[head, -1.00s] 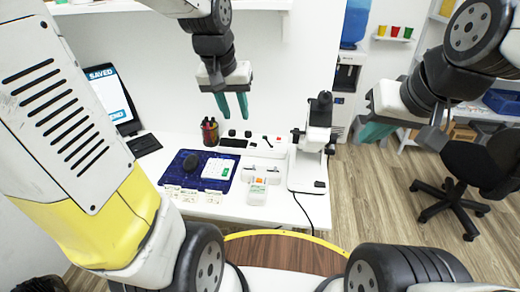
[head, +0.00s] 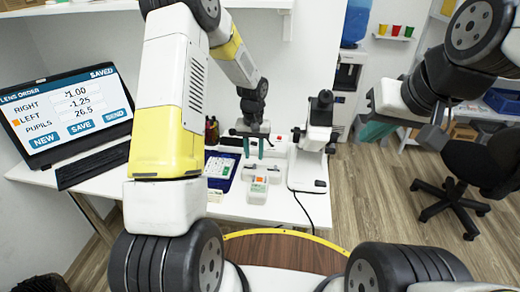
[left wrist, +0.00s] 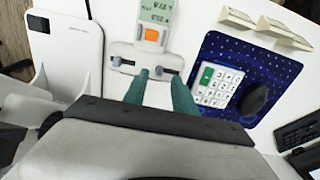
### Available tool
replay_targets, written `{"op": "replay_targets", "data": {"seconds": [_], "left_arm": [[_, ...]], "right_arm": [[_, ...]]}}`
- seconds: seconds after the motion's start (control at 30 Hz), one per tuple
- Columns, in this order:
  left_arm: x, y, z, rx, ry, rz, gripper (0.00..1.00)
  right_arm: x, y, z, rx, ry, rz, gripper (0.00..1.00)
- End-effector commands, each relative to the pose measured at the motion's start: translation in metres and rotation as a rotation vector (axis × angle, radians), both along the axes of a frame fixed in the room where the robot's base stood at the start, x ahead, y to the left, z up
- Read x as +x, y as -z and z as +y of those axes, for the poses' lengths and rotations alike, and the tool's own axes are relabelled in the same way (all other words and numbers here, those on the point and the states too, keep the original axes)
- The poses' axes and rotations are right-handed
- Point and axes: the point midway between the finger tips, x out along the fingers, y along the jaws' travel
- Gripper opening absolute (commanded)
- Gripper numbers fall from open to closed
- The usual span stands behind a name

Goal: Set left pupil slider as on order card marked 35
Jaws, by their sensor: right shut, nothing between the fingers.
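The white pupil gauge (left wrist: 146,50) has a display (left wrist: 156,12), an orange button (left wrist: 152,34) and two dark slider slots. It also shows in the head view (head: 260,180). My left gripper (head: 254,152) is open above it, fingers pointing down; it also shows in the left wrist view (left wrist: 159,82). There its fingers appear on either side of the right-hand slot (left wrist: 168,71), the left one in the head view. I cannot tell contact. Order cards (left wrist: 265,25) stand near the mat, with unreadable writing. My right gripper (head: 376,130) is shut and empty, far right.
The laptop (head: 68,108) shows a lens order, pupils 26.5, saved. A blue mat (left wrist: 222,52) bears a keypad (left wrist: 218,84) and a dark rounded object (left wrist: 254,98). A white instrument (head: 308,170) stands right of the gauge. A black chair (head: 470,165) is at right.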

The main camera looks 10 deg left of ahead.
Motion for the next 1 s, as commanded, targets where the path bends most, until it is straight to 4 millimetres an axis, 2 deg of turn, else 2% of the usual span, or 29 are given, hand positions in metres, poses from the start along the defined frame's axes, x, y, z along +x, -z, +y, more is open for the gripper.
{"op": "replay_targets", "data": {"seconds": [0.1,0.3,0.63,0.67,0.8,0.83,1.0], "left_arm": [[-0.001,0.021,0.0,0.0,0.001,0.003,0.33],[0.0,0.043,0.0,0.0,0.0,0.002,0.33],[0.0,0.048,0.0,0.0,0.001,-0.001,0.33],[0.0,0.048,0.0,0.0,0.0,-0.001,0.31],[0.0,0.048,0.0,0.0,0.0,-0.001,0.03],[0.0,0.048,0.0,0.0,0.0,0.0,0.0],[0.0,0.048,0.0,0.0,0.001,0.0,0.0]], "right_arm": [[0.0,0.0,0.0,0.0,0.0,0.0,0.0],[0.0,0.0,0.0,0.0,0.0,0.0,0.0],[0.0,0.0,0.0,0.0,0.0,0.0,0.0],[0.0,0.0,0.0,0.0,0.0,0.0,0.0],[0.0,0.0,0.0,0.0,0.0,0.0,0.0],[0.0,0.0,0.0,0.0,0.0,0.0,0.0],[0.0,0.0,0.0,0.0,0.0,0.0,0.0]]}}
